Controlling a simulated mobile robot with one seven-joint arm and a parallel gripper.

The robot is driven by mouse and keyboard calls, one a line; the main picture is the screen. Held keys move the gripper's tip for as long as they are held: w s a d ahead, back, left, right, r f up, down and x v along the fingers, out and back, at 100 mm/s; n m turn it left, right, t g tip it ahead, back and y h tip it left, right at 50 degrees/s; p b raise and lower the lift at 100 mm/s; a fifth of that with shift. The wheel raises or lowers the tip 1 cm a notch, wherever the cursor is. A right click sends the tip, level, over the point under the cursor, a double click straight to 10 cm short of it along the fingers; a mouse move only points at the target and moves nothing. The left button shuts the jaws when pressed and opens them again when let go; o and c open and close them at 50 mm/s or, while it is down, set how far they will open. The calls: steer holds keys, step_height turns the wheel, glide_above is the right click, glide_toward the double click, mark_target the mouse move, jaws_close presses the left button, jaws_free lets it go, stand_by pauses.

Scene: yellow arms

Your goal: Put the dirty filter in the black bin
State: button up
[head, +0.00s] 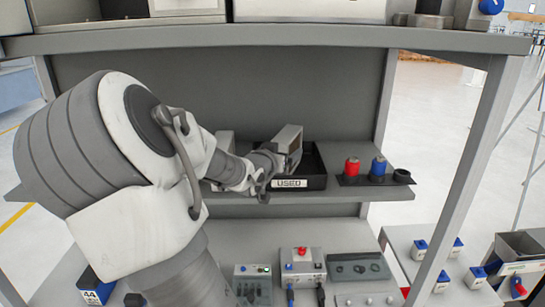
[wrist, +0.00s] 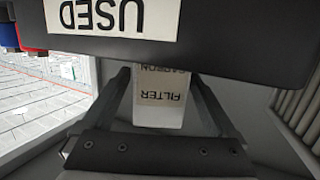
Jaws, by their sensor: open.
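The black bin (head: 318,182) with a USED label sits on the middle shelf in the head view. Its front wall (wrist: 245,55) fills the top of the upside-down wrist view, very close. A white block labelled FILTER (wrist: 160,115) shows between the two fingers of my gripper (wrist: 162,78); the bin wall hides one end of it. The fingers are spread, with a narrow gap on each side of the filter. In the head view my arm reaches to the bin, and a grey boxy shape (head: 289,142) stands over it; I cannot tell whether that is filter or hand.
A red object (head: 352,166) and a blue object (head: 378,166) stand in a dark holder right of the bin. A grey-white object (head: 225,140) is partly hidden behind my arm. The upper shelf (head: 270,38) overhangs, and a post (head: 468,170) stands at right.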

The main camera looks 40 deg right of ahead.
steer(key=p+v, duration=0.2)
steer(key=v, duration=0.6)
stand_by(0.7)
